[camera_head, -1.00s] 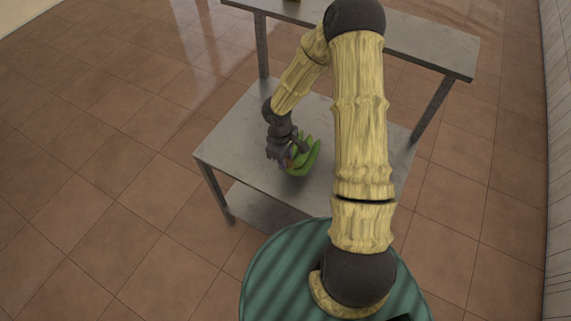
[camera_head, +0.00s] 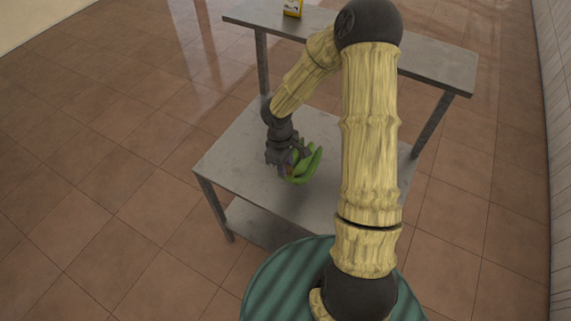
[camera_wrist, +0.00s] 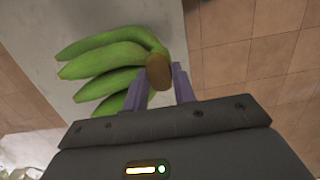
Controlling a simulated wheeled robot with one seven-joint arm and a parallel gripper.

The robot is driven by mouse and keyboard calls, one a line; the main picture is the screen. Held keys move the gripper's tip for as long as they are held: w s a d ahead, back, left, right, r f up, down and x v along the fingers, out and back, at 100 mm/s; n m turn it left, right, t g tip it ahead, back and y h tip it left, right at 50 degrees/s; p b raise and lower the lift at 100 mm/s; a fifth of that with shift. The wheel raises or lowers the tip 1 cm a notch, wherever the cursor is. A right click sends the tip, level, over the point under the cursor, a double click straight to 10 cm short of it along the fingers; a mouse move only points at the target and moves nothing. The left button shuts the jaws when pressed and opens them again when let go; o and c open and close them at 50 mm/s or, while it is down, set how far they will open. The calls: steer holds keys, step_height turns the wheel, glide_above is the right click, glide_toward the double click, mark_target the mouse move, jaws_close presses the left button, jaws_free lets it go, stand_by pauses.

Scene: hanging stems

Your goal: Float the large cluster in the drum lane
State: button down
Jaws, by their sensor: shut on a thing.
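A cluster of green bananas (camera_head: 305,165) is at my gripper (camera_head: 282,156), over the grey metal table. In the wrist view the green cluster (camera_wrist: 112,62) spreads to the left, with its brown stem end (camera_wrist: 158,72) between the two purple fingers of my gripper (camera_wrist: 166,84). My gripper is shut on the cluster at this stem. Whether the fruit touches the tabletop is hard to tell. No drum or marked lane can be made out.
The grey metal table (camera_head: 228,168) has a lower shelf and a raised back shelf (camera_head: 425,66). A yellow container (camera_head: 293,8) stands on that back shelf. Tiled floor (camera_head: 110,190) lies open to the left, and a pale wall (camera_head: 556,150) runs along the right.

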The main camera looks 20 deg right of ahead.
steer(key=shift+w+r, duration=0.1)
steer(key=shift+w, duration=0.05)
steer(key=shift+w+d+m, duration=0.1)
steer(key=shift+w+m, duration=0.15)
steer(key=shift+m, duration=0.15)
steer(key=w+r+m+y, duration=0.1)
steer(key=w+r+m, duration=0.3)
steer(key=w+m, duration=0.5)
steer(key=m, duration=0.2)
steer(key=shift+r+m, duration=0.3)
steer(key=shift+m, duration=0.1)
steer(key=shift+s, duration=0.1)
